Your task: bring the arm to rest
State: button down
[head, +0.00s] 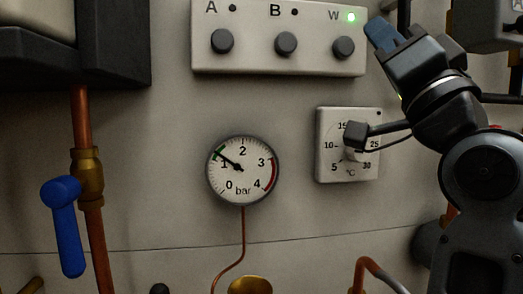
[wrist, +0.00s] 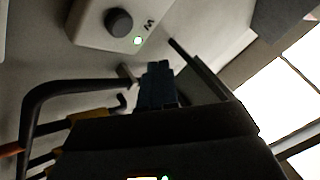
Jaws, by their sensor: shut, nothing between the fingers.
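My gripper (head: 381,36) is at the upper right of the head view, its blue fingers shut and empty. The fingertips point up and left, close to the right end of the control panel marked A, B and W (head: 270,57) in the picture. I cannot tell if they touch it. In the wrist view my gripper (wrist: 157,84) shows as shut blue fingers, with the W knob (wrist: 118,21) and a lit green lamp (wrist: 138,41) above and to the left. My arm comes in from the right edge and partly hides the thermostat dial (head: 330,171).
A pressure gauge (head: 242,171) reads about 1 bar at the centre of the wall. A blue lever valve (head: 64,226) on a copper pipe stands at left. Dark bent pipework (wrist: 60,88) is at left in the wrist view. The wall between gauge and valve is clear.

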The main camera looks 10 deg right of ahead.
jog(key=s+d+f+n+g+h, duration=0.1)
jog(key=s+f+n+g, duration=0.2)
jog(key=f, duration=1.4)
jog(key=s+d+f+n+g+h, duration=0.1)
jog(key=s+f+g, duration=0.3)
jog(key=f, duration=1.3)
jog(key=s+f+g, duration=0.1)
jog(key=s+f, duration=0.4)
jog(key=s, duration=0.5)
jog(key=s+a+f+n+g, duration=0.1)
jog(key=s+f, duration=0.4)
jog(key=s, duration=0.5)
jog(key=s+a+f+n+g, duration=0.1)
jog(key=s+f, duration=0.4)
jog(key=s, duration=0.5)
jog(key=shift+f+g+h, duration=0.35)
jog(key=shift+g+h, duration=0.05)
jog(key=shift+g, duration=0.5)
